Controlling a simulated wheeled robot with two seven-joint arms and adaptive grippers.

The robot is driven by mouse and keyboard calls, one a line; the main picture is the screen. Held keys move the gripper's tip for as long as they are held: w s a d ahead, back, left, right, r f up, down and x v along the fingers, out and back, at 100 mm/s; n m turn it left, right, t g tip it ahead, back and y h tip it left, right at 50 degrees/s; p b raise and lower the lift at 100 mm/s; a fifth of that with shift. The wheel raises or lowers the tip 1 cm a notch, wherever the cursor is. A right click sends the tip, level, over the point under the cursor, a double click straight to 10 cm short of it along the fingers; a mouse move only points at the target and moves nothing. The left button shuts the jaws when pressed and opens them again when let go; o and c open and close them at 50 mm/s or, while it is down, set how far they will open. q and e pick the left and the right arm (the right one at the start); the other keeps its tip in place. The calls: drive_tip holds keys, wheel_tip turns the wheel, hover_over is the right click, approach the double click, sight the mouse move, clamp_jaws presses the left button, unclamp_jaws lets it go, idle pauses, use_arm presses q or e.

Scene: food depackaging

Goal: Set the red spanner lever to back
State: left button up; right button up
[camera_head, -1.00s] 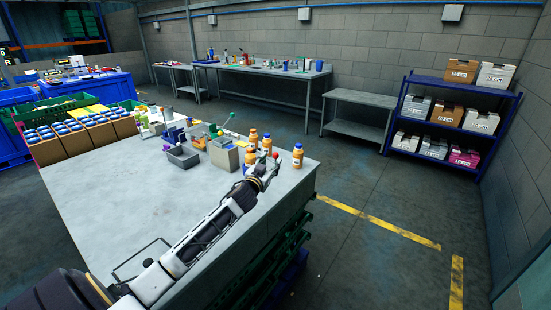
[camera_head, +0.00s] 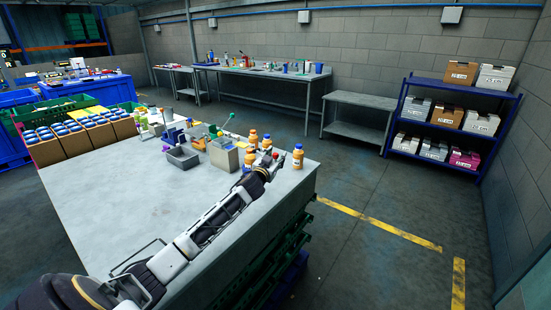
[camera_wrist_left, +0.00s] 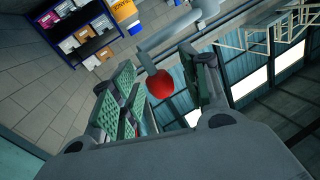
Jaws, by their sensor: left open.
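The red lever knob (camera_wrist_left: 160,84) is a round ball on a grey rod in the left wrist view. It lies between the green-padded fingers of my left gripper (camera_wrist_left: 158,68), which is open. I cannot tell whether a pad touches the knob. In the head view my left gripper (camera_head: 269,164) is at the table's far right corner, and the red knob (camera_head: 276,155) shows small beside its tip. The rest of the lever is mostly hidden there by the gripper and bottles. My right gripper is not in view.
Orange bottles stand close by, one to the right (camera_head: 298,158) and several behind and left. A grey box-shaped fixture (camera_head: 223,155) and small bins (camera_head: 183,158) stand further left on the grey table (camera_head: 120,200). The table's near part is clear.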

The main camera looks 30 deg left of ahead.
use_arm(q)
drive_tip(key=shift+w, duration=0.1)
drive_tip(key=shift+c, duration=0.3)
clamp_jaws()
idle(0.4)
drive_tip(key=shift+d, duration=0.1)
